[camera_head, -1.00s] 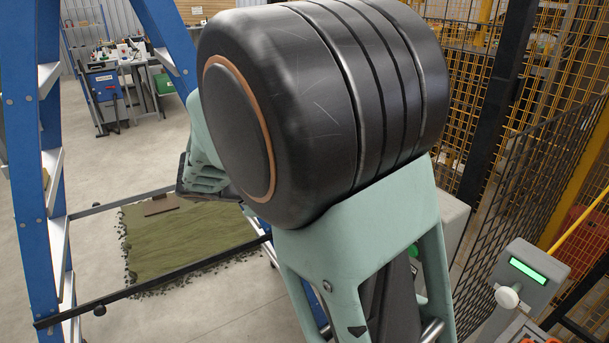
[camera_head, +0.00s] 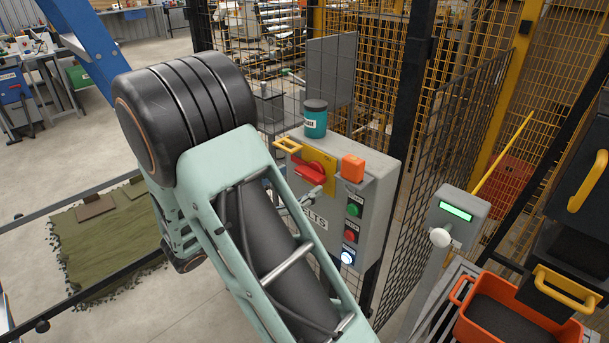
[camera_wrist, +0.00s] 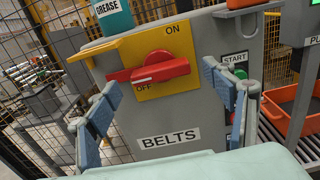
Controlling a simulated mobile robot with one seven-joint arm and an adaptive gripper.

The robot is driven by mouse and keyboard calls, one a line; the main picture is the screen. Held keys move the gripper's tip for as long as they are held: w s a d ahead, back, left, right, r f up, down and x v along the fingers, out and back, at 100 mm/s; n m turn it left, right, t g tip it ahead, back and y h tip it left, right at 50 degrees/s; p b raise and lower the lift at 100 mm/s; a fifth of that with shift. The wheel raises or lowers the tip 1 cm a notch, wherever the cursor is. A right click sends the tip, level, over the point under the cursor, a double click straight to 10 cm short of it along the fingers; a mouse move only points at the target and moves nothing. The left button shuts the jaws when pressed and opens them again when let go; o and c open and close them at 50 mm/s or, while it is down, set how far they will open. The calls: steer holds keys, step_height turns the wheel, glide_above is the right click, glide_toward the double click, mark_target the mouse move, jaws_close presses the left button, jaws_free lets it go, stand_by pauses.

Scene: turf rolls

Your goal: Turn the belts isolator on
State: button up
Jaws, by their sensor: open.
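The belts isolator has a red rotary handle (camera_wrist: 160,69) on a yellow plate (camera_wrist: 180,38) marked ON above and OFF below. The handle lies nearly level, its narrow end pointing left beside the OFF mark, which it partly covers. A BELTS label (camera_wrist: 168,138) is below it. In the head view the red handle (camera_head: 310,173) is on the front of the grey control box (camera_head: 376,183). My gripper (camera_wrist: 161,82) is open and empty, facing the plate, with one blue-padded finger on each side of the handle in the picture. Contact cannot be told. My arm hides most of the gripper in the head view.
A post with a green display (camera_head: 456,211) and an orange crate (camera_head: 508,318) are further right. Mesh fencing stands behind.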

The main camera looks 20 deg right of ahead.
mark_target(312, 174)
steer(key=shift+x, duration=1.45)
steer(key=shift+c, duration=0.5)
steer(key=c, duration=1.1)
steer(key=shift+o, duration=0.2)
